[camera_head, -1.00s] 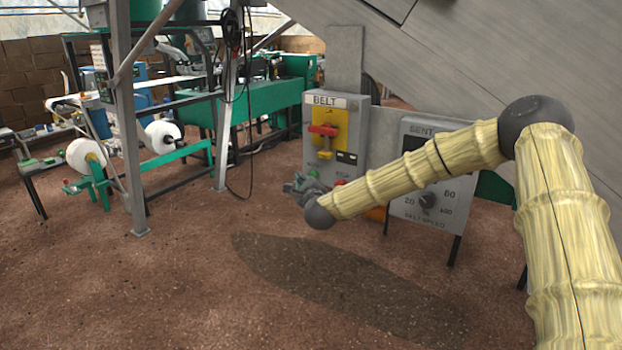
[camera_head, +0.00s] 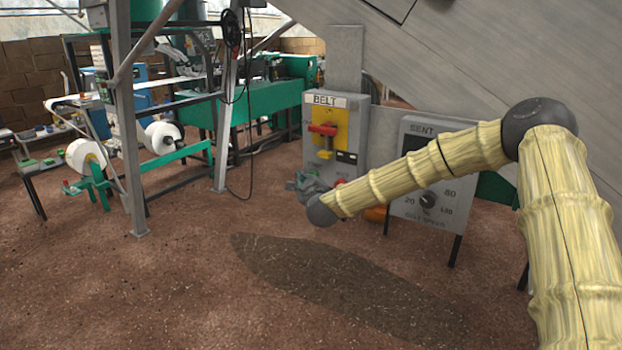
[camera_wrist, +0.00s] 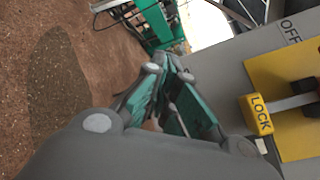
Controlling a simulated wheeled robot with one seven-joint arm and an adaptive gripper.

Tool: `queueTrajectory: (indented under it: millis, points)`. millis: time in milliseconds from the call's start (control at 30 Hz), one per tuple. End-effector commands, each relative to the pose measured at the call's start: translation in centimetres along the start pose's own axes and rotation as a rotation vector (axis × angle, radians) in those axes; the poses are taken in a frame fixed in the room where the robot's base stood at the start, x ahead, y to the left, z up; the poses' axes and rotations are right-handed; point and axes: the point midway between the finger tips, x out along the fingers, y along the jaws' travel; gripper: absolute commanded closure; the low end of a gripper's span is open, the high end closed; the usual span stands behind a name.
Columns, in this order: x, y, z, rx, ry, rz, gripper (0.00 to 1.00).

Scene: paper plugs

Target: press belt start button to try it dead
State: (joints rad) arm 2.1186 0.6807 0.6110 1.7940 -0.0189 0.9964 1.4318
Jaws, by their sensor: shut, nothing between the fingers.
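The grey belt control box (camera_head: 310,148) stands at the centre of the head view, with a white BELT label. Its yellow plate (camera_head: 342,118) carries a red switch handle (camera_head: 323,130) and a yellow lock tag (camera_head: 325,154). The tag reads LOCK in the wrist view (camera_wrist: 257,114). A red button (camera_head: 340,181) shows low on the box. The green button is hidden behind my gripper (camera_head: 303,183). My gripper is shut and empty at the box's lower front; contact cannot be told. Its fingers (camera_wrist: 168,75) also show in the wrist view.
A grey belt speed dial panel (camera_head: 435,150) stands right of the box, behind my forearm. A steel post (camera_head: 128,150) and hanging black cable (camera_head: 251,140) stand to the left. White rolls (camera_head: 86,155) are farther left. The brown floor in front is clear.

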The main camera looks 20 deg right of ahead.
Motion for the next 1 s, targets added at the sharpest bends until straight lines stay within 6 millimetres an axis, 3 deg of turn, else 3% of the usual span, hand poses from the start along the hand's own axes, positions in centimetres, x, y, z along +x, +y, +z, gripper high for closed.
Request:
queueTrajectory:
  millis: [1000]
  points:
    - [0.61,-0.47,-0.45,0.000,0.000,0.000,1.00]
